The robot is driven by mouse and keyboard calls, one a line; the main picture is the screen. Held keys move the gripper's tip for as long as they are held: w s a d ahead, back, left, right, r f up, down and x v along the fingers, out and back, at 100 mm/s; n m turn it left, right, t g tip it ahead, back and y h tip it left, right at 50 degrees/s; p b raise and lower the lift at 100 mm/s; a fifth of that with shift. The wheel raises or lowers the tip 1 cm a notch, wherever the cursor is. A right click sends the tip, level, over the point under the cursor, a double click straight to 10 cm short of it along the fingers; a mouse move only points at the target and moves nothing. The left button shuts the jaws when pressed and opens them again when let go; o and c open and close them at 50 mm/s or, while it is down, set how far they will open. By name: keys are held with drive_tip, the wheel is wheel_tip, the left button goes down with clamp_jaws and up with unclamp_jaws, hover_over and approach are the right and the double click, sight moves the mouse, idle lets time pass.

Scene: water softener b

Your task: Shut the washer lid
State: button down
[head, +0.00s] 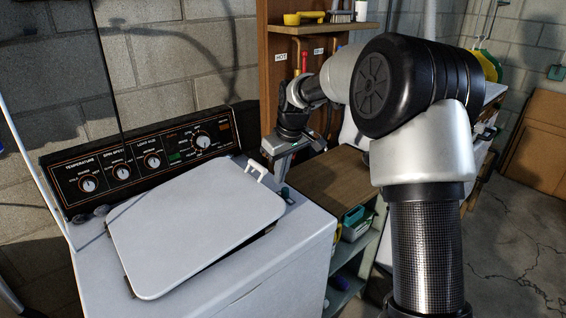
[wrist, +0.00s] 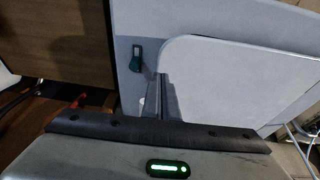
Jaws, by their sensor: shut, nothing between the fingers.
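The washer (head: 290,240) stands at the left of the head view, with its white lid (head: 195,225) over the top. The lid lies nearly flat, and a dark gap shows under its front right edge. A small white handle-like piece (head: 257,171) sits at the lid's back right corner. My gripper (head: 281,172) is shut and empty, pointing down beside that corner. In the wrist view the closed fingers (wrist: 160,84) are close to the edge of the lid (wrist: 240,85); whether they touch it I cannot tell.
The control panel (head: 145,160) with knobs rises behind the lid. A wooden-topped shelf unit (head: 325,180) stands right of the washer, with small items on its lower shelf. A wooden wall board (head: 285,75) is behind my arm. Open floor (head: 515,235) lies at the right.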

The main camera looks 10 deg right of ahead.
sight(279, 196)
drive_tip(key=x, duration=0.5)
drive_tip(key=shift+s+d+f, duration=0.3)
drive_tip(key=shift+d, duration=0.1)
